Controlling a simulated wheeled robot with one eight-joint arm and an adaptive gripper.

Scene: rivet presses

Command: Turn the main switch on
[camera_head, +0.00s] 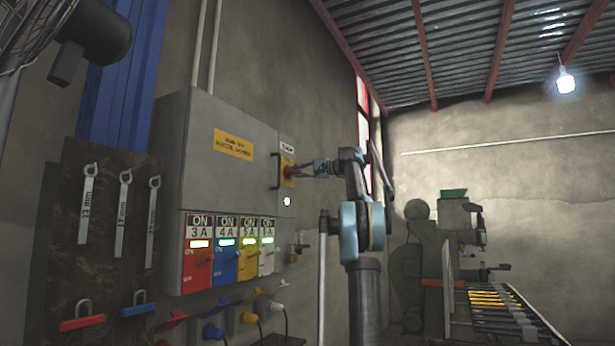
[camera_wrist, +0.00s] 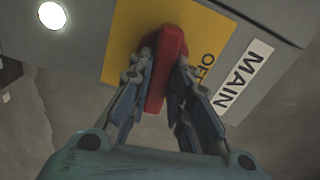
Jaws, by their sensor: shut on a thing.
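The main switch (camera_wrist: 166,62) is a red knob on a yellow plate (camera_wrist: 124,38) with the letters "OF" showing. In the wrist view, the two fingers of my gripper (camera_wrist: 164,85) are on either side of the red knob, shut on it. A white label reading "MAIN" (camera_wrist: 243,76) lies to the right of the plate. In the head view, my gripper (camera_head: 303,171) reaches left to the red switch (camera_head: 288,174) on the right side of the grey cabinet (camera_head: 205,145). The far part of the plate's lettering is hidden by my fingers.
A round white lamp (camera_head: 287,201) is lit below the switch. A door handle (camera_head: 274,170) stands just left of it. Coloured breakers, including a red one (camera_head: 197,268), line the cabinet's lower part. Wrenches (camera_head: 87,205) hang on a board at left.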

